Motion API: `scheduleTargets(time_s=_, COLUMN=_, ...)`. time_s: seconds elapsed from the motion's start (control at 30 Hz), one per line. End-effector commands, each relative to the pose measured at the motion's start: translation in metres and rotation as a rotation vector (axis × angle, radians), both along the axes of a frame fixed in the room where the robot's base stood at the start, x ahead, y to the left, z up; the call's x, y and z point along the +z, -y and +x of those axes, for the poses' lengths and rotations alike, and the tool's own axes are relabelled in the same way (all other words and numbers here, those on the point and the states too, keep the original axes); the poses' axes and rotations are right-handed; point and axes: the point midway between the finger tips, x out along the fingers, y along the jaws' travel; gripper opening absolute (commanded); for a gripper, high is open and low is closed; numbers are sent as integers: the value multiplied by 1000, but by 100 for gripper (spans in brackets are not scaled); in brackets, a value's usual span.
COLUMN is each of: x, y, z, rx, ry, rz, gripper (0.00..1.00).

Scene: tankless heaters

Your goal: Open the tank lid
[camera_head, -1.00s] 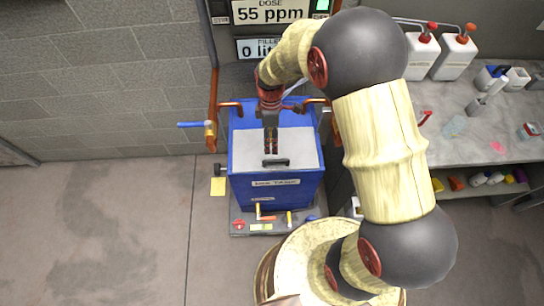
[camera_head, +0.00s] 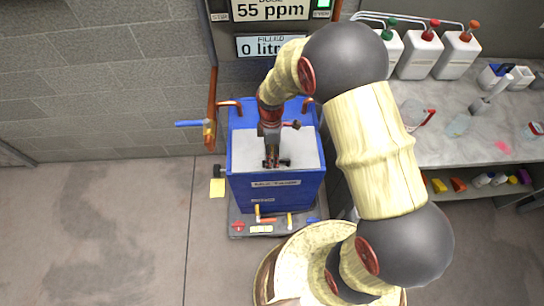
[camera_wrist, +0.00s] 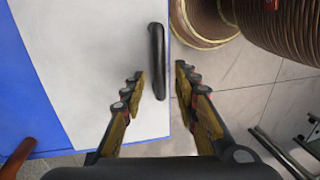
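The blue tank (camera_head: 305,187) stands on the floor stand, with its light grey lid (camera_head: 304,146) lying flat on top. In the wrist view the lid (camera_wrist: 95,60) carries a black bar handle (camera_wrist: 157,50) near its edge. My gripper (camera_head: 271,162) points down over the front of the lid and mostly hides the handle in the head view. In the wrist view my gripper (camera_wrist: 160,72) is open, with one finger on each side of the handle's near part. I cannot tell whether the fingers touch it.
Copper pipes (camera_head: 212,108) and a blue-handled valve (camera_head: 192,124) are at the tank's left. Several small valves sit on the stand's front. A grey counter (camera_head: 450,150) with white jugs (camera_head: 419,55) is to the right. Open floor (camera_head: 100,230) lies to the left.

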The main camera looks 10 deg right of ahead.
Motion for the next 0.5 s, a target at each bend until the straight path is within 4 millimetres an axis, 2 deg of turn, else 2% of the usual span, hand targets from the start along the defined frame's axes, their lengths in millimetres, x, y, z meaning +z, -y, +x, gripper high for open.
scheduleTargets(time_s=0.1, x=0, y=0, z=0, rx=0, ry=0, rz=0, gripper=30)
scheduleTargets(time_s=0.5, x=0, y=0, z=0, rx=0, ry=0, rz=0, gripper=7)
